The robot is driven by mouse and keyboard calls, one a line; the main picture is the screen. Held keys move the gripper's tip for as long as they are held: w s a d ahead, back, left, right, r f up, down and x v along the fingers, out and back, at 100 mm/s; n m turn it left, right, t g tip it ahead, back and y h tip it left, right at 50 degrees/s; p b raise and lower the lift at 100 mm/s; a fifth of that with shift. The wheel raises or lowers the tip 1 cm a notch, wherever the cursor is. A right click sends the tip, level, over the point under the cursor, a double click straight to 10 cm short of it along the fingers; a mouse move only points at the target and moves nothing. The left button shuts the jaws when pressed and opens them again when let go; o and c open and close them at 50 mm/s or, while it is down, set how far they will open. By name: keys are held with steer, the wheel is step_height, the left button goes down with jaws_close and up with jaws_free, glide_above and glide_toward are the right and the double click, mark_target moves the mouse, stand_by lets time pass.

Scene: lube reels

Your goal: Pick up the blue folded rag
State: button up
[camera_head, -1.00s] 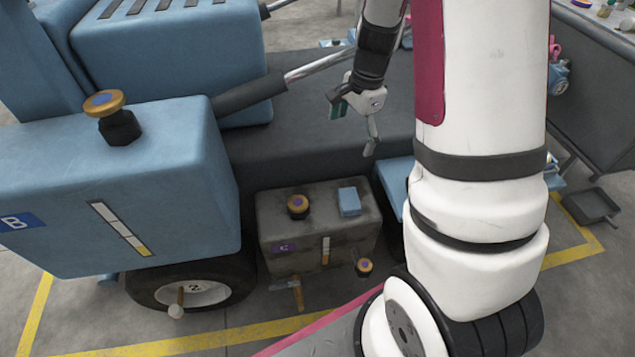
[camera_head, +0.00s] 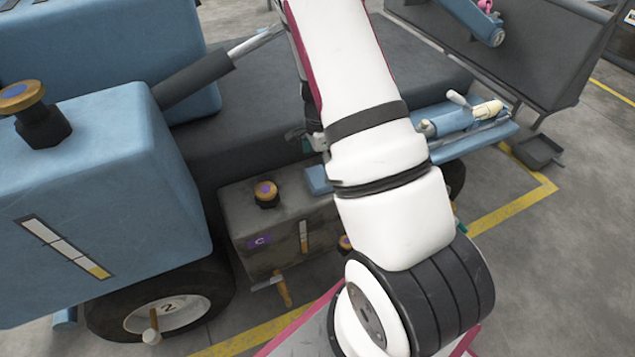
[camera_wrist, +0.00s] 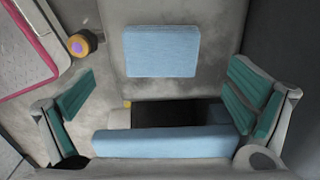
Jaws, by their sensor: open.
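The blue folded rag (camera_wrist: 162,51) lies flat on the worn grey box marked C (camera_wrist: 115,15). In the head view the rag (camera_head: 318,180) is partly hidden behind my arm, on the right part of the box (camera_head: 250,222). My gripper (camera_wrist: 163,82) is open and empty in the wrist view, with a teal-padded finger at each side. The rag is ahead of the fingers, toward the top of the picture, and not between the pads. In the head view my gripper is mostly hidden behind my arm.
A large blue tank (camera_head: 110,190) stands left. A light-blue bar (camera_wrist: 165,140) crosses low in the wrist view. Open floor (camera_head: 590,180) lies right.

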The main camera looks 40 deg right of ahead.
mark_target(318, 176)
steer(key=shift+w+f+b, duration=0.15)
steer(key=shift+f+b, duration=1.15)
steer(key=shift+f, duration=1.5)
steer(key=shift+a+r, duration=0.1)
steer(key=c, duration=1.2)
